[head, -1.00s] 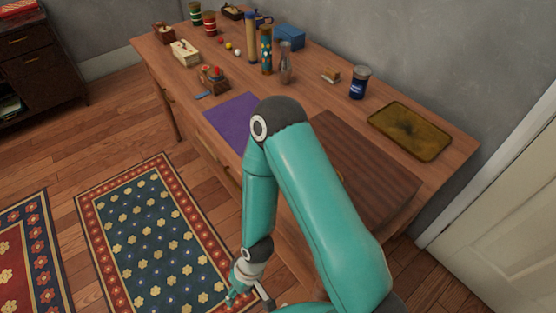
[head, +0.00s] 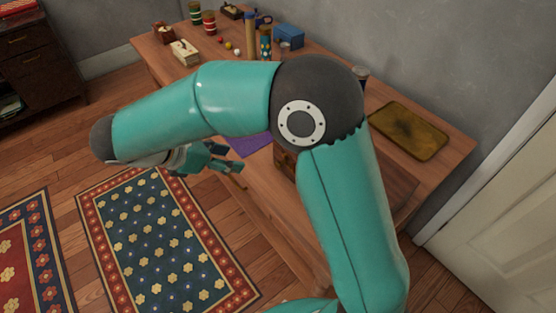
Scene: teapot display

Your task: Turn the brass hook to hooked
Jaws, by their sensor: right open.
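The brass hook cannot be made out; my right arm covers much of the table's near right part. A dark brown box-like piece (head: 285,160) shows partly left of my arm's elbow. A dark ribbed brown surface (head: 396,190) shows right of the arm. My right gripper (head: 238,158) is open and empty, its fingers pointing right, beside the table's front edge and left of the brown piece. My left gripper is not in view.
The wooden table (head: 285,207) runs along the grey wall. A purple mat (head: 252,146) lies partly behind my gripper. A dark yellow tray (head: 408,130) lies at the right. A blue box (head: 290,36), a patterned cylinder (head: 265,43) and a cream box (head: 185,52) stand farther back.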

